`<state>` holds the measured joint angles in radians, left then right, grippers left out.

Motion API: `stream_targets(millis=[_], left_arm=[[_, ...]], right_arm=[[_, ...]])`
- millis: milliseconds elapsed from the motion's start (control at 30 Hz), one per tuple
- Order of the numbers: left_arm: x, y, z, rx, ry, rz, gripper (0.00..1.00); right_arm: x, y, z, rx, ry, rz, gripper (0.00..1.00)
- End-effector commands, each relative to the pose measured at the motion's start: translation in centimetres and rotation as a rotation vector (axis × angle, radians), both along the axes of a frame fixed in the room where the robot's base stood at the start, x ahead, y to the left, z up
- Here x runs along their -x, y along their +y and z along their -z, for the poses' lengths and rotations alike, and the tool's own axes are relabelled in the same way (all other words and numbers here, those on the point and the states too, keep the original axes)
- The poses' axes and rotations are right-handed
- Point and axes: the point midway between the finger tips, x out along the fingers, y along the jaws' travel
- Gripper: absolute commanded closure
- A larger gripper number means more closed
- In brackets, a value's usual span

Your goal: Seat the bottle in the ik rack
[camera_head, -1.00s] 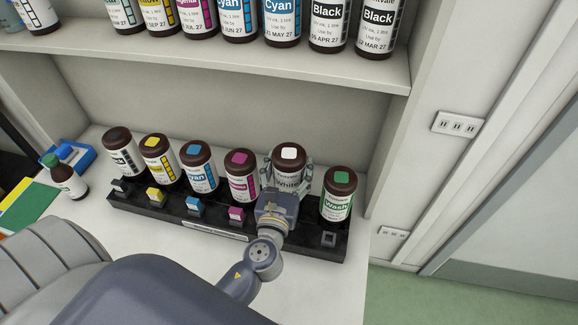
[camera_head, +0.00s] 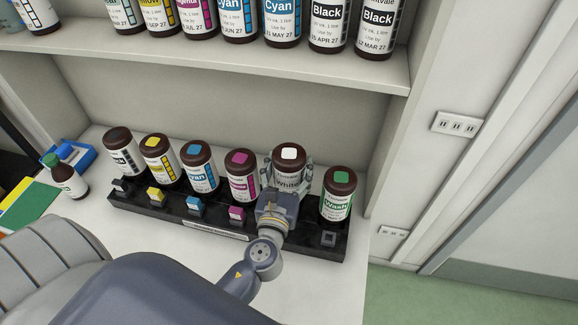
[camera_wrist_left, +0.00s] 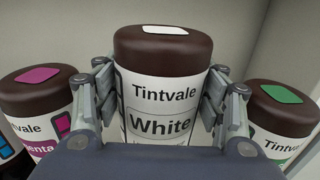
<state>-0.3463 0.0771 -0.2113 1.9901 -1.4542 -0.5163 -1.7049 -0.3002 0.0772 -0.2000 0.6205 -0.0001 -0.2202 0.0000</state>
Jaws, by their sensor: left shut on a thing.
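The white ink bottle (camera_head: 290,160) has a dark brown cap with a white square, and its label reads Tintvale White in the left wrist view (camera_wrist_left: 163,100). My left gripper (camera_head: 287,180) is shut around its sides, with the fingers (camera_wrist_left: 164,98) on both sides of the label. The bottle stands upright at the black ink rack (camera_head: 180,213), between the magenta bottle (camera_head: 241,174) and the green-marked Wash bottle (camera_head: 338,194). My gripper hides its base, so I cannot tell whether it touches the rack floor. My right gripper is not in view.
The black (camera_head: 123,152), yellow (camera_head: 159,160) and cyan (camera_head: 199,168) bottles stand in the rack to the left. A shelf (camera_head: 200,58) with several bottles hangs above. A small green-capped bottle (camera_head: 65,178) and a blue tray (camera_head: 80,158) are at the left. Bare counter lies in front.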

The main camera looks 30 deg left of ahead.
Motion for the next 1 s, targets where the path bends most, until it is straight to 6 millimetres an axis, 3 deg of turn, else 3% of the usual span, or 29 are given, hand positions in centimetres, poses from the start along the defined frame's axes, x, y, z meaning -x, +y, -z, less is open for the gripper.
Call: stream_targets(millis=[500,1000], left_arm=[[0.0,0.0,1.6,-0.001,-0.004,0.000,0.74],[0.0,0.0,1.9,-0.001,-0.004,0.000,0.74]], right_arm=[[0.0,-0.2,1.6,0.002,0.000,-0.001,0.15],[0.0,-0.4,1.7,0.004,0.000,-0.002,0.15]])
